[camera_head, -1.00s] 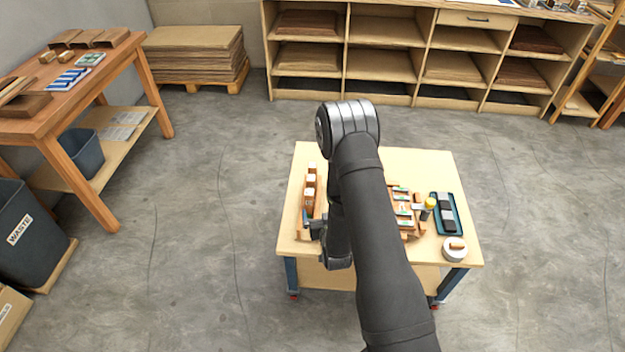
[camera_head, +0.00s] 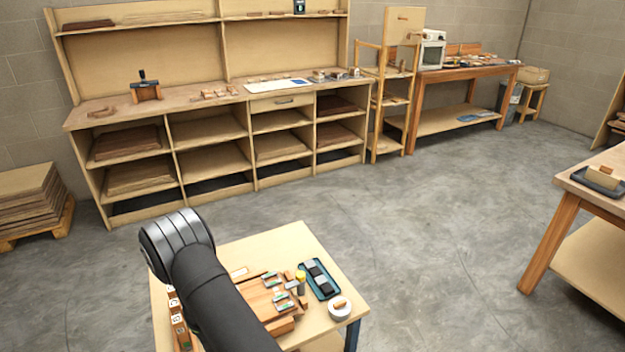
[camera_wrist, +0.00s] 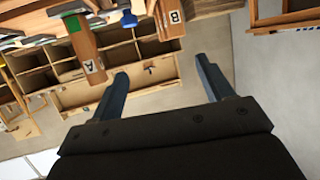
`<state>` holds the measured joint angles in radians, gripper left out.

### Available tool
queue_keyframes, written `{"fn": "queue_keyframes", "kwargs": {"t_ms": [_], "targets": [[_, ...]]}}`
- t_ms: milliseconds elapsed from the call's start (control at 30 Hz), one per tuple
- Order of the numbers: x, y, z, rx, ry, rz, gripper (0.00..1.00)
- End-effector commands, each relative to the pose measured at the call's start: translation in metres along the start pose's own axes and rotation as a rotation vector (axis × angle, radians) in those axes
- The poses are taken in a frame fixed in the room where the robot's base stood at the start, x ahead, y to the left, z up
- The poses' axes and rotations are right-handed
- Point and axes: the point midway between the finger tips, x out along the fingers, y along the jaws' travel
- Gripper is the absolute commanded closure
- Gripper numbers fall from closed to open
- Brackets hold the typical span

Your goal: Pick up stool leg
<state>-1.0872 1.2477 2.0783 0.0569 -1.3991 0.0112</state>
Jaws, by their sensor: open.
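I cannot tell for sure which piece is the stool leg. In the wrist view, a wooden piece marked A (camera_wrist: 88,62) and another marked B (camera_wrist: 173,17) show beyond the fingers. My gripper (camera_wrist: 163,70) is open, with nothing between its two dark fingers. In the head view, a row of lettered wooden blocks (camera_head: 178,320) stands at the left of the small worktable (camera_head: 296,240), partly behind my arm. Wooden parts with green marks (camera_head: 272,293) lie at the table's middle. My gripper is hidden behind my arm in the head view.
A blue tray (camera_head: 331,292), a yellow-topped bottle (camera_head: 300,278) and a round white container (camera_head: 340,310) sit on the worktable's right side. A long shelf unit (camera_head: 210,150) stands behind. A bench with a tray (camera_head: 606,186) is at right. The floor between is clear.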

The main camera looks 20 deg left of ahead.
Motion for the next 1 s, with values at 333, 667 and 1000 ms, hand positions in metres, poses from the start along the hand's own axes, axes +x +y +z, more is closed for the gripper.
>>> {"fn": "queue_keyframes", "kwargs": {"t_ms": [333,667,1000], "targets": [[0.0,0.0,0.001,0.0,-0.002,0.0,0.44],[0.034,0.002,0.057,0.024,-0.272,0.01,0.44],[0.055,0.004,0.136,0.066,-0.745,0.031,0.44]]}}
